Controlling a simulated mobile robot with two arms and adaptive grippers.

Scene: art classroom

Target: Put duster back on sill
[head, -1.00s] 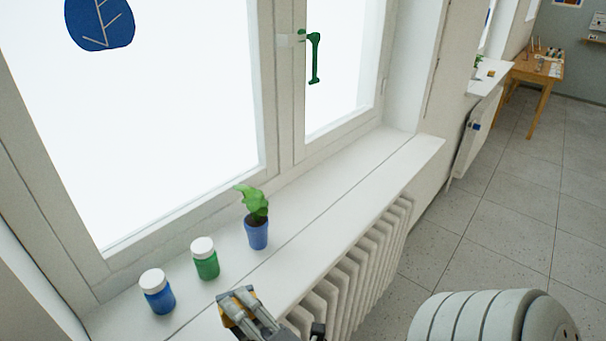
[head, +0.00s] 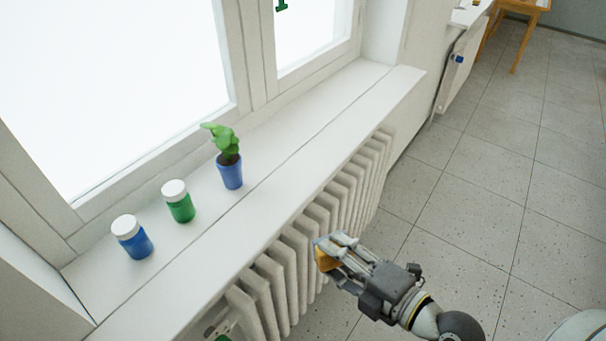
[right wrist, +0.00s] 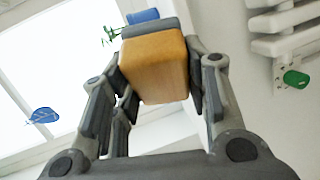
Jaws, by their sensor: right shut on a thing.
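The duster is a block with an orange-brown wooden face (right wrist: 155,62), held between the fingers of my right gripper. In the head view a small yellow-orange part of the duster (head: 325,260) shows at the fingertips. My right gripper (head: 336,247) is shut on it, in front of the radiator and to the right of the sill's front edge in the picture. The white window sill (head: 300,165) runs diagonally below the window, with its right part bare. My left gripper is not in view.
On the sill stand a blue jar (head: 133,240), a green jar (head: 180,204) and a potted plant in a blue pot (head: 230,173). The white radiator (head: 320,215) is below the sill. A green valve knob (right wrist: 295,79) shows beside it. Tiled floor lies open at right.

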